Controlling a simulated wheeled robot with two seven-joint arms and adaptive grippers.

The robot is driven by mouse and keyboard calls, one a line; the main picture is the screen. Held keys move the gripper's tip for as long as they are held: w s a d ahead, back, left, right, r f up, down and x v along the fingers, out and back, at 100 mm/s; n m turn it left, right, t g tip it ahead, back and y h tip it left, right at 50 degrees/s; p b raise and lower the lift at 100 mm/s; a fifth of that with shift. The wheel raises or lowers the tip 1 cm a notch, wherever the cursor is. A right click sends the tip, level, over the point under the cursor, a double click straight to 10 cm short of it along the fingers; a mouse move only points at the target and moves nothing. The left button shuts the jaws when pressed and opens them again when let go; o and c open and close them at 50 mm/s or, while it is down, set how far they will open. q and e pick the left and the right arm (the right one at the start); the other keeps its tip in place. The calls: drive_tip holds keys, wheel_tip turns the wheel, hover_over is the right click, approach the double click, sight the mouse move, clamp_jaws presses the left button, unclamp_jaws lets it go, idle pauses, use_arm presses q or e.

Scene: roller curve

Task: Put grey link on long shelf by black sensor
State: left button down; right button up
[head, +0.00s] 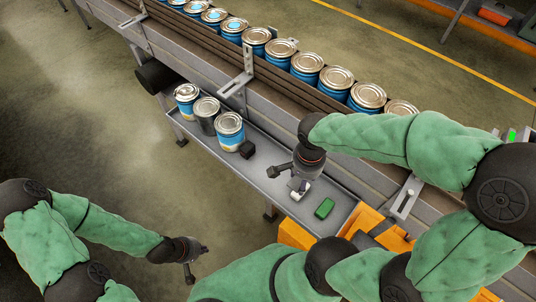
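A small pale grey piece (301,191), likely the grey link, is on or just above the long grey shelf (266,184) beside the conveyor. My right gripper (286,181) is over the shelf with its fingers at this piece. I cannot tell whether they are closed on it or whether the piece touches the shelf. A black block (247,149), likely the black sensor, sits on the shelf beside the nearest can, up and left of my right gripper. My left gripper (197,265) looks open and empty, over the floor at the lower left, away from the shelf.
A green block (324,208) lies on the shelf right of the grey piece. Several cans stand at the shelf's left end (206,112). A row of cans (307,66) lines the conveyor above. Orange bins (297,235) are at the shelf's right end. Bare shelf lies between black block and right gripper.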

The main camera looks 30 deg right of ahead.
drive_tip(key=w+f, duration=0.2)
drive_tip(key=w, duration=0.1)
drive_tip(key=w+a+f, duration=0.1)
drive_tip(key=w+f, duration=0.2)
drive_tip(key=w, duration=0.1)
drive_tip(key=w+f+b, duration=0.1)
drive_tip(key=w+f, duration=0.2)
drive_tip(key=w, duration=0.1)
drive_tip(key=shift+w+a, duration=0.15)
drive_tip(key=shift+a, duration=0.2)
drive_tip(key=shift+w+f, duration=0.4)
drive_tip(key=shift+f, duration=0.1)
drive_tip(key=shift+w+f, duration=0.15)
drive_tip(key=shift+f, duration=1.5)
drive_tip(key=shift+f+b, duration=0.15)
drive_tip(key=shift+b, duration=0.15)
drive_tip(key=o, duration=1.1)
drive_tip(key=shift+o, duration=0.2)
